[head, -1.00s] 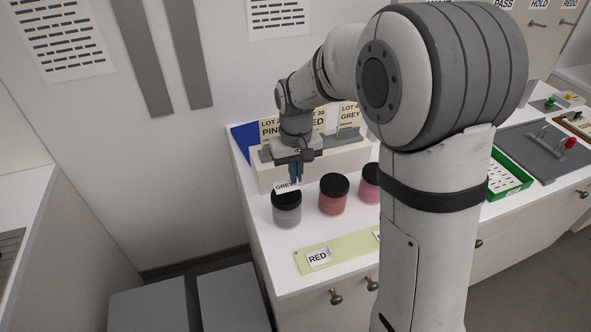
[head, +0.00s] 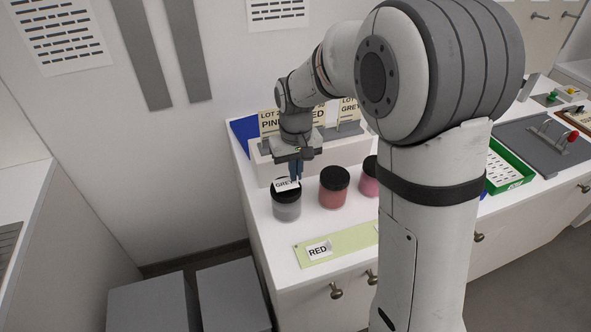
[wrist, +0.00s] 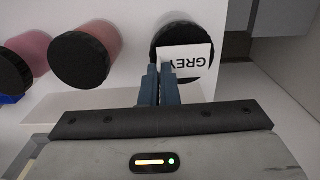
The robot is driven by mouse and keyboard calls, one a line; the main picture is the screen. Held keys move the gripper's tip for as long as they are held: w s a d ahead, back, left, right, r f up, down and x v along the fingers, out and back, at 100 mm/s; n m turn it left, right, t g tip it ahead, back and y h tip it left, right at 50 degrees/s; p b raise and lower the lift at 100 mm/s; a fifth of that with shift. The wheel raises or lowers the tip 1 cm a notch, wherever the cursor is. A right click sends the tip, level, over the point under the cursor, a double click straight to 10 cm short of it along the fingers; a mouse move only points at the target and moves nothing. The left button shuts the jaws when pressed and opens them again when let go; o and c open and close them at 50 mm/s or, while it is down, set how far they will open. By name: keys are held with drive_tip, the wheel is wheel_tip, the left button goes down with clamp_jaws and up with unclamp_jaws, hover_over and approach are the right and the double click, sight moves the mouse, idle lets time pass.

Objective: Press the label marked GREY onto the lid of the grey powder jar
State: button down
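The GREY label (head: 286,184) is a small white card with black letters. It lies over the black lid of the grey powder jar (head: 287,209), at the left end of the jar row. My gripper (head: 295,177) points down at the jar's back edge, its blue fingers close together on the label's edge. In the wrist view the label (wrist: 194,56) extends from the fingertips (wrist: 162,70) across the dark lid (wrist: 167,36), its letters upside down and partly covered by a finger. I cannot tell whether its whole underside touches the lid.
A red jar (head: 333,190) and a pink jar (head: 370,178) stand to the right, the pink one partly behind my arm. A pale green strip (head: 345,243) with a RED label (head: 318,250) lies in front. A white rack with lot cards (head: 345,152) stands behind.

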drive_tip(key=shift+f+b, duration=0.35)
drive_tip(key=shift+f, duration=0.25)
idle(0.8)
drive_tip(key=c, duration=1.6)
unclamp_jaws()
drive_tip(key=shift+r, duration=0.1)
drive_tip(key=shift+r+p, duration=2.1)
drive_tip(key=shift+r, duration=0.85)
drive_tip(key=shift+s+d+r, duration=0.1)
drive_tip(key=shift+d, duration=0.05)
drive_tip(key=s+d+r+m+t, duration=0.1)
drive_tip(key=s+d+r, duration=0.1)
drive_tip(key=s+d, duration=0.2)
drive_tip(key=s+d+r+m+t, duration=0.1)
drive_tip(key=s+d, duration=0.3)
drive_tip(key=s, duration=0.5)
drive_tip(key=s+d+r+m+t, duration=0.1)
drive_tip(key=s+d+r, duration=0.3)
drive_tip(key=s, duration=0.3)
drive_tip(key=shift+s, duration=0.35)
